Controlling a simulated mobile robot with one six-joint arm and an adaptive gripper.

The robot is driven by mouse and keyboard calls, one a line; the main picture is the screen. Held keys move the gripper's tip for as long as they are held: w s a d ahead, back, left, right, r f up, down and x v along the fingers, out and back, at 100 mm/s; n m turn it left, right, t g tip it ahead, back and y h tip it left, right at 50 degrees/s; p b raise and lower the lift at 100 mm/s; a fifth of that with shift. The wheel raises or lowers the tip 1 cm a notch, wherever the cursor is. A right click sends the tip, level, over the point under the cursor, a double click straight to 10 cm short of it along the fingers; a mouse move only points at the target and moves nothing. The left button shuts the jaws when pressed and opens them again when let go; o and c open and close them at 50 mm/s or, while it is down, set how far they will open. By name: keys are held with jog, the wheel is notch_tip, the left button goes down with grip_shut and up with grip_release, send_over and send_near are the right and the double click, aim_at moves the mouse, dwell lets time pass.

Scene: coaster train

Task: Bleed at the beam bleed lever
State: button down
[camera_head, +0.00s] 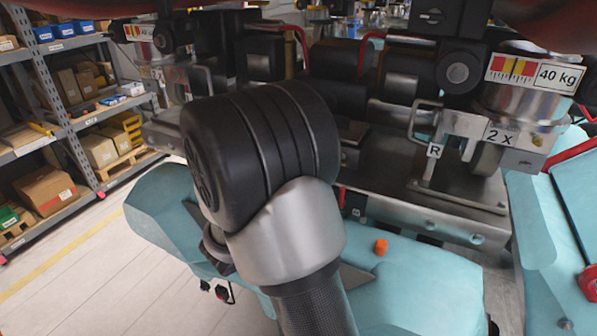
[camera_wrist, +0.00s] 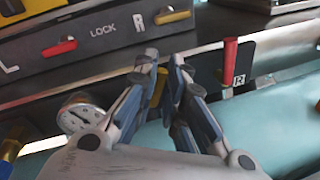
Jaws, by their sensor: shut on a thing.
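In the wrist view, my gripper (camera_wrist: 163,62) is in front of a dark plate on the beam. Its two fingers are closed on a small yellow lever (camera_wrist: 158,87), of which only a part shows between them. Any label beside this lever is hidden, so I cannot read whether it is the beam bleed lever. A red upright lever (camera_wrist: 230,58) with an R plate stands to the right, apart from the fingers. In the head view my wrist and forearm cover the gripper and the lever.
Above the fingers in the wrist view is a panel with a red handle (camera_wrist: 58,48), LOCK lettering and a yellow handle (camera_wrist: 172,16). A round gauge (camera_wrist: 82,114) sits close left. In the head view, an orange knob (camera_head: 381,247) sits on the teal body; shelves (camera_head: 80,110) stand left.

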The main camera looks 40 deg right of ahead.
jog(key=m+b, duration=0.1)
jog(key=b, duration=0.2)
jog(key=s+f+m+b, duration=0.1)
jog(key=m+b, duration=0.1)
jog(key=b, duration=0.1)
jog(key=shift+f, duration=0.1)
jog(key=m+b, duration=0.1)
jog(key=b, duration=0.1)
jog(key=m+b, duration=0.1)
jog(key=t+y+b, duration=0.1)
jog(key=b, duration=0.1)
jog(key=shift+s+d+f+m+b, duration=0.25)
jog(key=shift+s+f+m+b, duration=0.1)
jog(key=shift+f+m, duration=0.05)
jog(key=m+b, duration=0.1)
jog(key=b, duration=0.2)
jog(key=m+b, duration=0.1)
jog(key=b, duration=0.2)
jog(key=f+m+t+b, duration=0.1)
jog(key=m+b, duration=0.1)
jog(key=b, duration=0.2)
jog(key=shift+s+d+f+y, duration=0.1)
jog(key=shift+s+d+y, duration=0.05)
jog(key=shift+s+y, duration=0.25)
jog(key=m+b, duration=0.1)
jog(key=b, duration=0.2)
jog(key=shift+t+b, duration=0.3)
jog(key=shift+b, duration=0.05)
